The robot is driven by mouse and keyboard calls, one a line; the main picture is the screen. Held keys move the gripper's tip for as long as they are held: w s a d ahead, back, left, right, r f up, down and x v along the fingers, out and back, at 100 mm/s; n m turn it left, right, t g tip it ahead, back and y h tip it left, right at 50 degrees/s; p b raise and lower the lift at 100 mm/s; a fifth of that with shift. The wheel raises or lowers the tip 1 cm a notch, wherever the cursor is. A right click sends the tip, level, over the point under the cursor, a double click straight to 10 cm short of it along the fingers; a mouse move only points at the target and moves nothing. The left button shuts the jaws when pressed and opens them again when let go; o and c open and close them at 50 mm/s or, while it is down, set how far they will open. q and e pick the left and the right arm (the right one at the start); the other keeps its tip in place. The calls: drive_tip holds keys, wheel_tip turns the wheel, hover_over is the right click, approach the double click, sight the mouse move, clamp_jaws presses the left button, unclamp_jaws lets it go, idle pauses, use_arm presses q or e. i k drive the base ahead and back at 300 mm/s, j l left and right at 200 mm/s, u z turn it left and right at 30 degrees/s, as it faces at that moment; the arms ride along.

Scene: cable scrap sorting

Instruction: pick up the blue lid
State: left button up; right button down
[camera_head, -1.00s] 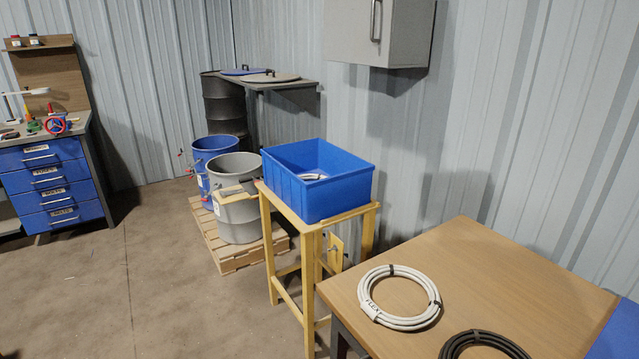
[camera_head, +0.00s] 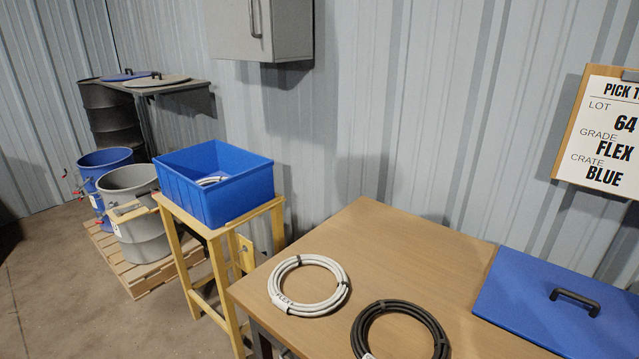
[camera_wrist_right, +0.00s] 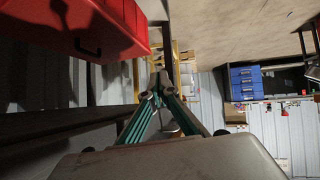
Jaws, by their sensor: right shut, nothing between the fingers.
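A flat rectangular blue lid (camera_head: 545,299) with a black bar handle (camera_head: 575,301) lies at the right end of the wooden table in the head view. Its right part runs out of the picture. A round blue lid (camera_head: 124,76) with a dark handle lies on the grey shelf at the far left. My right gripper (camera_wrist_right: 157,94) shows in the right wrist view, shut and empty, with no blue lid near its fingertips. My left gripper is not in view.
A white cable coil (camera_head: 309,285) and a black coil (camera_head: 400,335) lie on the wooden table (camera_head: 385,240). A blue crate (camera_head: 214,183) holding cable stands on a yellow stand. A clipboard (camera_head: 600,130) reads FLEX, crate BLUE. A red container (camera_wrist_right: 95,30) shows in the wrist view.

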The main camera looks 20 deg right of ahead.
sight(571, 314)
drive_tip(key=j+z, duration=0.45)
drive_tip(key=l+z, duration=0.1)
drive_tip(key=z, duration=0.35)
drive_tip(key=l+z, duration=0.1)
drive_tip(key=z, duration=0.35)
drive_tip(key=i+l+z, duration=0.1)
drive_tip(key=z, duration=0.35)
drive_tip(key=l+z, duration=0.1)
drive_tip(key=z, duration=0.35)
